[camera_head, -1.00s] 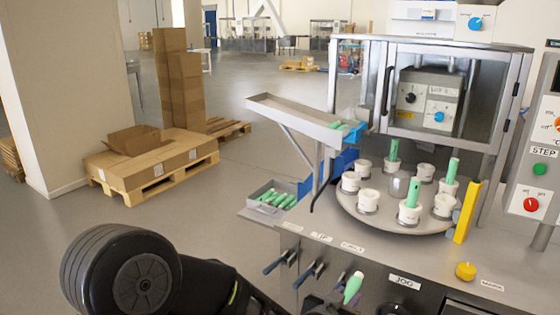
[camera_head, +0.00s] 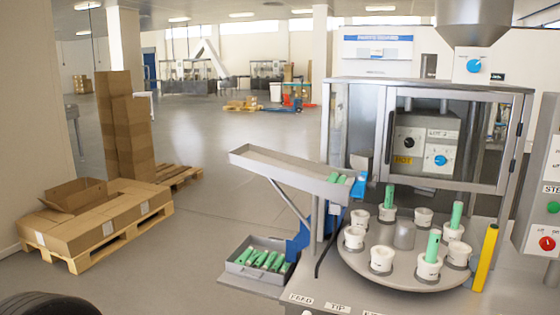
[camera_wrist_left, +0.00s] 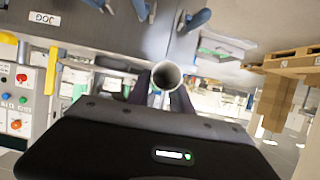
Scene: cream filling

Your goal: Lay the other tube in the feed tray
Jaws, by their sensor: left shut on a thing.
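My left gripper (camera_wrist_left: 162,92) is shut on a tube (camera_wrist_left: 166,73) in the left wrist view. The tube's round open end faces the camera and its far length is hidden. This gripper is outside the head view. My right gripper is in neither view.
A grey bin (camera_head: 232,268) below the tray holds several green tubes. A round turntable (camera_head: 405,272) carries white cups, some with green tubes upright in them. A yellow post (camera_head: 485,258) stands at its right. Cardboard boxes (camera_head: 128,137) are at the left.

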